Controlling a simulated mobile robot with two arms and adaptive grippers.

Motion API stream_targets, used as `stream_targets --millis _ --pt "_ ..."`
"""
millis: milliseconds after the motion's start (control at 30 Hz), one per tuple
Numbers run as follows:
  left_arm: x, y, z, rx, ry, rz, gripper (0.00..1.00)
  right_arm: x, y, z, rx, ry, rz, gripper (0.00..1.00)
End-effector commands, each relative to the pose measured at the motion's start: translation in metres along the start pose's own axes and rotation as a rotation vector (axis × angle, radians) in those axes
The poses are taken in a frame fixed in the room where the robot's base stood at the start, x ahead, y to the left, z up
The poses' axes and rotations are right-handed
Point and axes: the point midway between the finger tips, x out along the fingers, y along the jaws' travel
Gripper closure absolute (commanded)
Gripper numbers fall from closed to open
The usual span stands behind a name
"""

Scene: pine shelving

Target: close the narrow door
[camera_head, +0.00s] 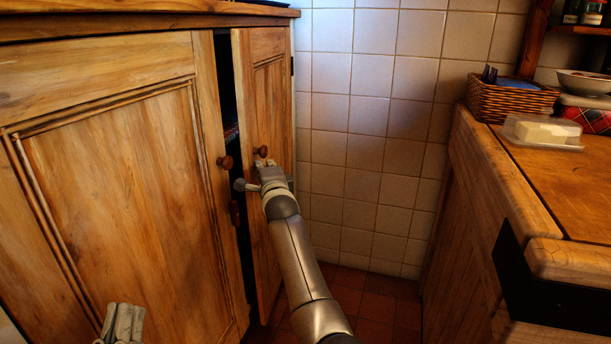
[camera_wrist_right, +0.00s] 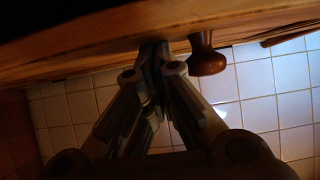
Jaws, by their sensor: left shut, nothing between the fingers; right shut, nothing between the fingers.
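The narrow door (camera_head: 268,110) of the pine cupboard stands slightly ajar, with a dark gap along its left edge and its hinge on the right. It has a round wooden knob (camera_head: 261,151), which also shows in the right wrist view (camera_wrist_right: 206,56). My right gripper (camera_head: 264,168) is shut and empty, its fingertips at the door face just below the knob. In the right wrist view the fingertips (camera_wrist_right: 152,48) meet the door's wood beside the knob; firm contact is hard to tell. My left gripper (camera_head: 122,318) is shut at the bottom left, before the wide door.
The wide door (camera_head: 120,170) with its own knob (camera_head: 224,162) is left of the gap. A tiled wall (camera_head: 365,130) stands behind. A wooden counter (camera_head: 560,190) at right holds a wicker basket (camera_head: 508,102) and a butter dish (camera_head: 541,132). Floor between is clear.

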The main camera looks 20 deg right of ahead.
Motion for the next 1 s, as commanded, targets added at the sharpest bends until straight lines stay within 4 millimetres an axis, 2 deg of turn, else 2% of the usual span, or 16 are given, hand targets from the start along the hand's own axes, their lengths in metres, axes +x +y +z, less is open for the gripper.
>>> stream_targets --millis 200,400,867,1000 --pt "-0.006 0.004 -0.033 -0.008 0.183 0.007 1.0 0.005 0.0 0.011 0.0 -0.011 0.0 1.0" --pt "-0.008 0.005 -0.046 -0.011 0.243 0.009 1.0 0.006 -0.001 0.013 -0.002 -0.014 0.001 1.0" --pt "-0.006 0.004 -0.044 -0.01 0.225 0.009 1.0 0.006 -0.002 0.013 -0.001 -0.013 0.001 1.0" --pt "-0.003 0.002 -0.029 -0.006 0.139 0.004 1.0 0.005 -0.003 0.01 -0.001 -0.013 0.002 1.0"
